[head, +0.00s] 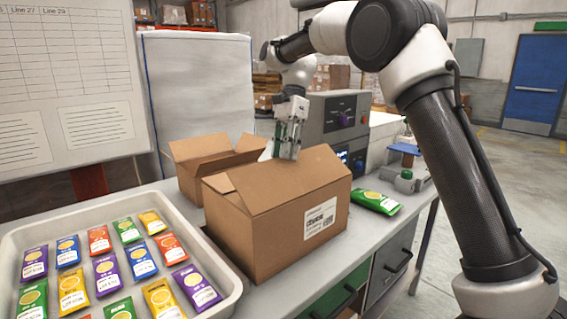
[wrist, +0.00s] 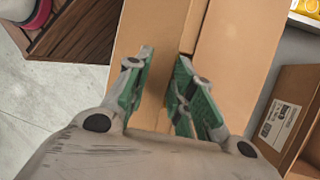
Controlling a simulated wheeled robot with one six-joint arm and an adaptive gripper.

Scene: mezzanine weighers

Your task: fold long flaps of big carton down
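The big carton (head: 262,240) stands on the bench with a white label on its near side. Its near long flap (head: 290,180) leans inward over the top, and a short flap (head: 218,183) shows at the left end. The far long flap is mostly hidden in the head view. My gripper (head: 289,142) points down above the far part of the carton top. In the wrist view, my gripper (wrist: 166,60) has its green-padded fingers apart with nothing held between them. Tan carton board (wrist: 240,60) lies below them, with a narrow dark gap along it.
A smaller open carton (head: 190,170) stands behind the big one. A tray (head: 228,300) of colourful packets is at the left. A green packet (head: 376,201) lies right of the carton. A grey machine (head: 338,125) stands behind; the bench is bare at the right front.

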